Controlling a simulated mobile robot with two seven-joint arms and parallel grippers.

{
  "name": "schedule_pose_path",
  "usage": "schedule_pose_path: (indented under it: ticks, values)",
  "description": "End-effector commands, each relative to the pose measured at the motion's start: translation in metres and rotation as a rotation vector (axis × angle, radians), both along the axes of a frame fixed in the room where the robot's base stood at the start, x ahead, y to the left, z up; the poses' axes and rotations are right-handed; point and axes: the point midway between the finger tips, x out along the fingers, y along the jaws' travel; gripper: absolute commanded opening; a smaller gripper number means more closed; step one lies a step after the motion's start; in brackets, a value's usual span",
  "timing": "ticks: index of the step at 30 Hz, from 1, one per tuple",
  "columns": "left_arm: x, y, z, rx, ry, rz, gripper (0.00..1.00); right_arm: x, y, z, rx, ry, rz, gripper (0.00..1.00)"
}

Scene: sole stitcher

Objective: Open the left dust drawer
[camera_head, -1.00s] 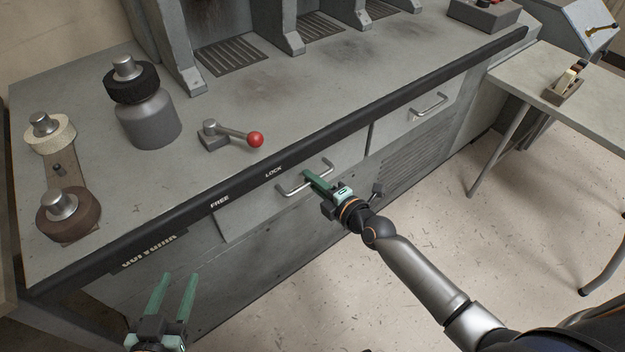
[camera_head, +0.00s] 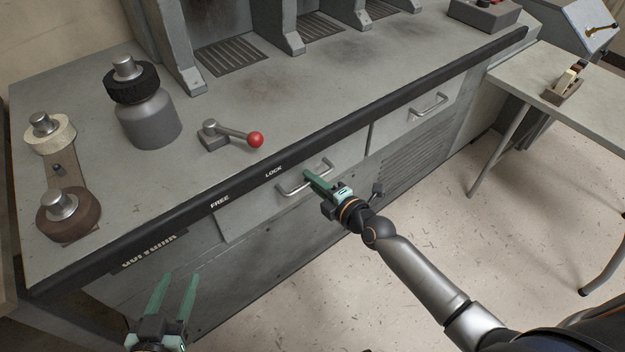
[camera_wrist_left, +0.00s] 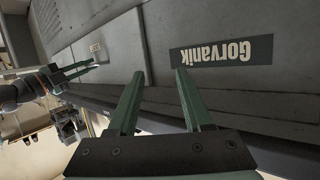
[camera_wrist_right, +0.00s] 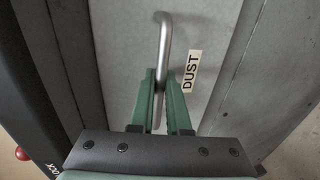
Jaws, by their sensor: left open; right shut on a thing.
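The left dust drawer (camera_head: 260,205) is a grey front below the dark bench edge, with a metal bar handle (camera_head: 290,189). My right gripper (camera_head: 311,177) is at this handle. In the right wrist view its green fingers (camera_wrist_right: 160,100) are closed around the handle (camera_wrist_right: 163,50), beside a label reading DUST (camera_wrist_right: 191,71). The drawer front looks flush with the bench, as far as the head view shows. My left gripper (camera_head: 174,292) is open and empty, low in front of the bench near the Gorvanik plate (camera_wrist_left: 222,54).
A lever with a red knob (camera_head: 256,139) lies on the bench top above the FREE and LOCK marks. A second drawer handle (camera_head: 428,105) is further right. Floor in front is clear.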

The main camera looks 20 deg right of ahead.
Motion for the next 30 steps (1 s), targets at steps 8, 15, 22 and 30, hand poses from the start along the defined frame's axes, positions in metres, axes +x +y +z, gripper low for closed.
schedule_pose_path:
  ticks: [8, 15, 22, 30]
  values:
    - [-0.011, -0.001, -0.022, -0.004, 0.1, 0.007, 0.5, -0.013, -0.005, 0.0, -0.003, 0.003, 0.001, 0.0]
    - [-0.055, -0.003, -0.082, -0.002, 0.394, 0.017, 0.5, -0.049, -0.017, 0.001, -0.005, 0.006, 0.006, 0.0]
    - [-0.063, -0.006, -0.078, -0.005, 0.451, 0.014, 0.5, -0.095, -0.033, 0.003, -0.003, 0.006, 0.005, 0.0]
    - [-0.06, -0.01, -0.052, -0.011, 0.448, 0.009, 0.5, -0.166, -0.058, 0.004, -0.001, 0.01, 0.004, 0.0]
